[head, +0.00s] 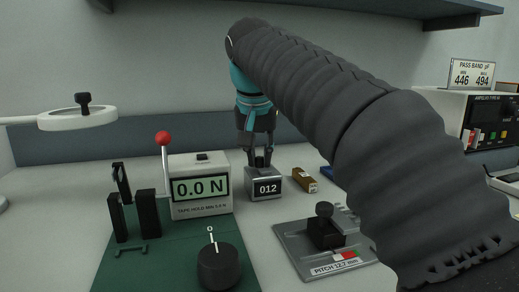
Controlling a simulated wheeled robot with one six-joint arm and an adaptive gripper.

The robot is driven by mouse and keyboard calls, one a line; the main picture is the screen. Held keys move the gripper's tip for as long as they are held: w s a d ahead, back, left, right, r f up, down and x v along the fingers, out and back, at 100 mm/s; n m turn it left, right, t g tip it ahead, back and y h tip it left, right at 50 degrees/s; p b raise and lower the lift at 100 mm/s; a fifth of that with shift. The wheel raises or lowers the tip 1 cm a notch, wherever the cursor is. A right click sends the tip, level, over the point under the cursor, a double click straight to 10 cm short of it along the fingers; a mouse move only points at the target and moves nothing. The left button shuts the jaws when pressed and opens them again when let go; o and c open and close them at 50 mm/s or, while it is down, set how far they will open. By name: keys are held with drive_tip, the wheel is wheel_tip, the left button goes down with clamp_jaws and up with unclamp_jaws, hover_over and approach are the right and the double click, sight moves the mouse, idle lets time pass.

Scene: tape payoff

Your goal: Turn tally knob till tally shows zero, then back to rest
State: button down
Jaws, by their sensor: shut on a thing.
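The tally (263,195) is a small grey box on the bench near the middle of the head view. Its dark display reads 012. My gripper (259,160) points down from above, with its fingertips at the top of the tally. It is shut on the tally knob, which is mostly hidden between the fingers.
Left of the tally stands a force gauge (186,213) reading 0.0 N, with a red-tipped lever (163,139). A brown block (305,180) lies close on the right. In front are a black dial (218,268) on a green mat (165,265) and a grey pitch plate (290,250).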

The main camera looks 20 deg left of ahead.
drive_tip(key=shift+a+m+h+p, duration=0.1)
drive_tip(key=shift+m+h+p, duration=0.3)
drive_tip(key=shift+m, duration=0.5)
drive_tip(key=c, duration=1.1)
unclamp_jaws()
drive_tip(key=shift+v, duration=5.95)
